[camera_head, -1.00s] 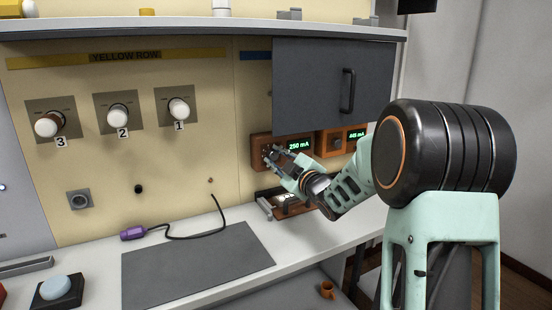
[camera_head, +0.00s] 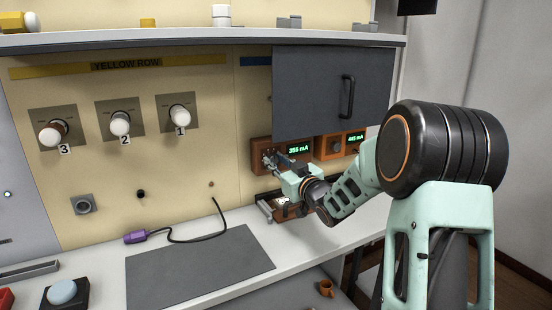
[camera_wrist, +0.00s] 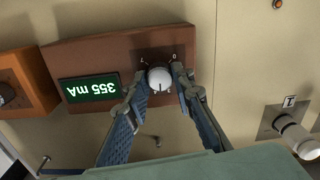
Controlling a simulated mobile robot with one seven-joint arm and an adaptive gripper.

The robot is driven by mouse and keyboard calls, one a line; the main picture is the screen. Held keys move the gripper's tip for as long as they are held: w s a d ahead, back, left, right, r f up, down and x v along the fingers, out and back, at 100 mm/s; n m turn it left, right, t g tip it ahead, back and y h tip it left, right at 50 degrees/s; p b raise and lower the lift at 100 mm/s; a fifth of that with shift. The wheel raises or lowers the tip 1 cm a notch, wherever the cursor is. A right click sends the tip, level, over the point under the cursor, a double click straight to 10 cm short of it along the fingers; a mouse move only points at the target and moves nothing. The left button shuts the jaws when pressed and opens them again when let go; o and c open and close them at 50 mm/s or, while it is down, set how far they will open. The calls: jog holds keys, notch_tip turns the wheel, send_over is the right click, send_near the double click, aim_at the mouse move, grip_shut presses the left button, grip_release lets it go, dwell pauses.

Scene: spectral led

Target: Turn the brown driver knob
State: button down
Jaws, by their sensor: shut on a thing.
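The brown driver box (camera_head: 259,147) is fixed to the wall panel below the grey cabinet door. Its green display (camera_head: 299,149) reads 355 mA, and the same display shows upside down in the wrist view (camera_wrist: 91,88). The driver's knob (camera_wrist: 159,80) is white-topped with a dark pointer mark and sits on a dark dial plate. My gripper (camera_wrist: 159,84) has one finger on each side of the knob and is shut on it. In the head view, my gripper (camera_head: 270,161) covers the knob.
An orange-brown box (camera_head: 331,147) reading 445 mA is beside the driver. The grey cabinet door (camera_head: 310,90) hangs above. Yellow-row knobs (camera_head: 119,123) are to the left. A purple plug (camera_head: 135,237) with a black cable and a grey mat (camera_head: 200,268) lie on the bench.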

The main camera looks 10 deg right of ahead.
jog(key=m+p, duration=0.3)
jog(key=m, duration=0.3)
jog(key=shift+m, duration=0.3)
dwell(0.4)
jog(key=c, duration=1.7)
grip_release()
jog(key=shift+o, duration=0.2)
jog(key=v, duration=1.2)
